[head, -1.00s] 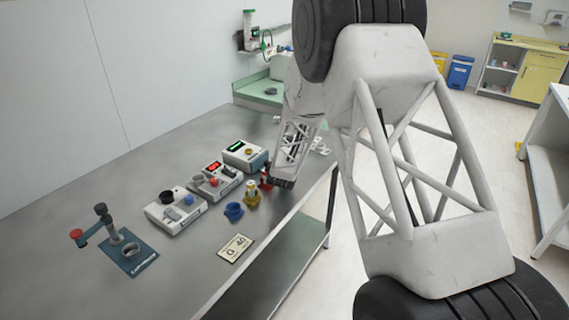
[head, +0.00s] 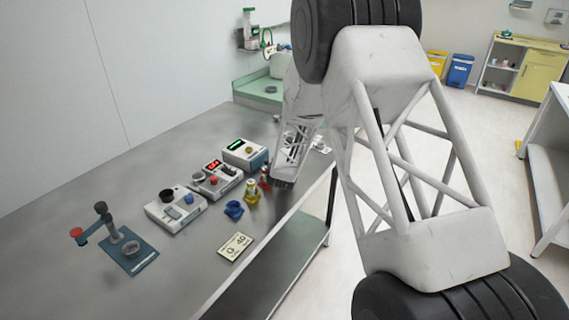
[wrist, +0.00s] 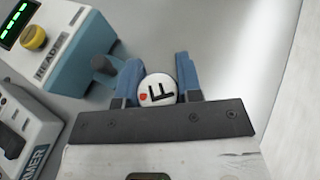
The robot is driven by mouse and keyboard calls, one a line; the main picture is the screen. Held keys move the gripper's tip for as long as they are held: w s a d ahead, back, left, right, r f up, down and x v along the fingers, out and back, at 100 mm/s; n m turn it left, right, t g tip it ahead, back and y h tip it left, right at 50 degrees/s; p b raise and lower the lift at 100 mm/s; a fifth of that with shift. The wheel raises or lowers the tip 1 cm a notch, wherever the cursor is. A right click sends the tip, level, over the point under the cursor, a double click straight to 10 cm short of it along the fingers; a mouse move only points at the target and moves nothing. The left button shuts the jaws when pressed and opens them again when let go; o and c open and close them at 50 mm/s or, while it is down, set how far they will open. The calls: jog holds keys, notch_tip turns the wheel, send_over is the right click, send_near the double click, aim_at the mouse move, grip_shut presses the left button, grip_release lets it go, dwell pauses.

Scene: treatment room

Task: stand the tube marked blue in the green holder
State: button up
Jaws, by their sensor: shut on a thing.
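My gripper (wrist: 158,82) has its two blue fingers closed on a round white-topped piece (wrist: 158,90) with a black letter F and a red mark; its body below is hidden. I cannot tell if it is a tube. In the head view my gripper (head: 283,184) is low over the right edge of the steel table. Just left of it are a small red piece (head: 265,182), a yellow holder (head: 252,196) with something upright in it, and an empty-looking blue holder (head: 233,210). I make out no green holder and no tube marked blue.
Several white devices (head: 176,211) stand in a row behind the holders. A dark teal stand (head: 143,262) with a red-knobbed arm is at left. A card (head: 236,246) lies near the front edge. The table (head: 190,265) is bare around the card.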

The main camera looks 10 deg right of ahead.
jog(key=o, duration=0.7)
jog(key=shift+s, duration=0.1)
jog(key=shift+v, duration=5.4)
